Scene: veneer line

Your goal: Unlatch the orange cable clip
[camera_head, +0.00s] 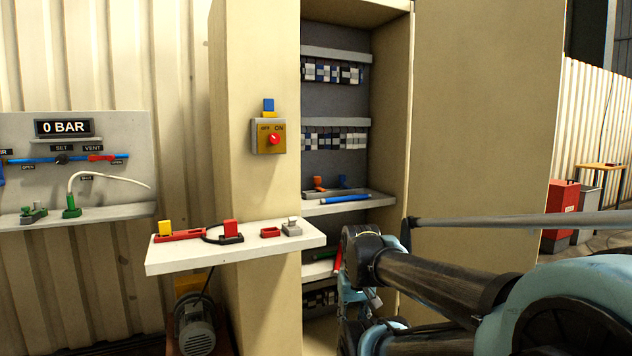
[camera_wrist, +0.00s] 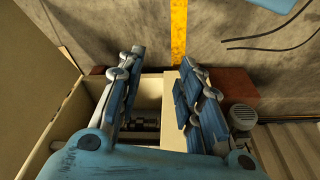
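A small orange cable clip (camera_head: 319,182) stands on a shelf inside the open cabinet (camera_head: 392,120), in the head view. Whether the orange clip is latched is too small to tell. My gripper (camera_wrist: 162,57) is open in the wrist view, with nothing between its fingers. It points down towards the floor and the cabinet's base. In the head view it is partly hidden by my arm, low in front of the cabinet and below the clip's shelf.
A white shelf (camera_head: 235,258) with red, yellow and grey parts juts out left of the cabinet opening. A yellow switch box (camera_head: 268,138) is on the cabinet's left face. A motor (camera_head: 196,328) stands below; it also shows in the wrist view (camera_wrist: 243,117).

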